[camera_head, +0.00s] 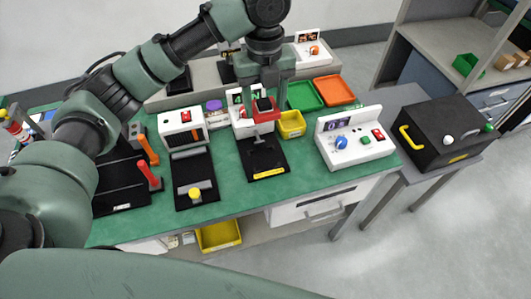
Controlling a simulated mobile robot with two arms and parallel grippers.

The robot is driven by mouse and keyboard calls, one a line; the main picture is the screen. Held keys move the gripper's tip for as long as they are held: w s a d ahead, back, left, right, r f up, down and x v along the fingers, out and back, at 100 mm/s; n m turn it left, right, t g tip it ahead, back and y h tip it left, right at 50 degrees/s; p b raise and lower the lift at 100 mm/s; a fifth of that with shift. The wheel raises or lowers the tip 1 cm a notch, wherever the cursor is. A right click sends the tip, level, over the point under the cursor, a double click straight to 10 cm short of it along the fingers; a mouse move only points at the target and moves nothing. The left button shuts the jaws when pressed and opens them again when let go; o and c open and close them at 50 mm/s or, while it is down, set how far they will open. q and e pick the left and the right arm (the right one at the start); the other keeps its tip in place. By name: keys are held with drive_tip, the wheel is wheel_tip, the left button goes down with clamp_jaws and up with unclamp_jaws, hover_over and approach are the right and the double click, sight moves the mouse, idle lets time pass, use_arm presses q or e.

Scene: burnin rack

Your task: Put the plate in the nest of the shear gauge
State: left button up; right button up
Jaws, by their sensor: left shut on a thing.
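My left gripper (264,100) points down above the green bench and is shut on a small red plate (264,115) with a dark middle. It holds the plate above a machine with a white upright housing (240,124) and a black base (262,158) with a yellow label. The gripper and plate hide part of that machine, and I cannot make out a nest on it. I cannot tell which bench machine is the shear gauge. My right gripper is not in view.
Left of it stand a white unit with a red button (182,128) and a black base with red and orange handles (122,185). A yellow bin (291,125), green tray (304,96), orange tray (335,90) and white control box (347,140) stand to the right.

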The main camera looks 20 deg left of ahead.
use_arm(q)
drive_tip(key=p, duration=0.1)
hover_over(264, 161)
wheel_tip(264, 161, down, 14)
drive_tip(key=shift+f, duration=2.55)
drive_tip(key=shift+f, duration=0.15)
drive_tip(key=o, duration=1.3)
drive_tip(key=shift+o, duration=0.2)
drive_tip(key=shift+r, duration=0.4)
wheel_tip(264, 161, up, 12)
drive_tip(key=b, duration=0.1)
drive_tip(key=shift+f, duration=0.2)
drive_tip(key=shift+d+f, duration=0.1)
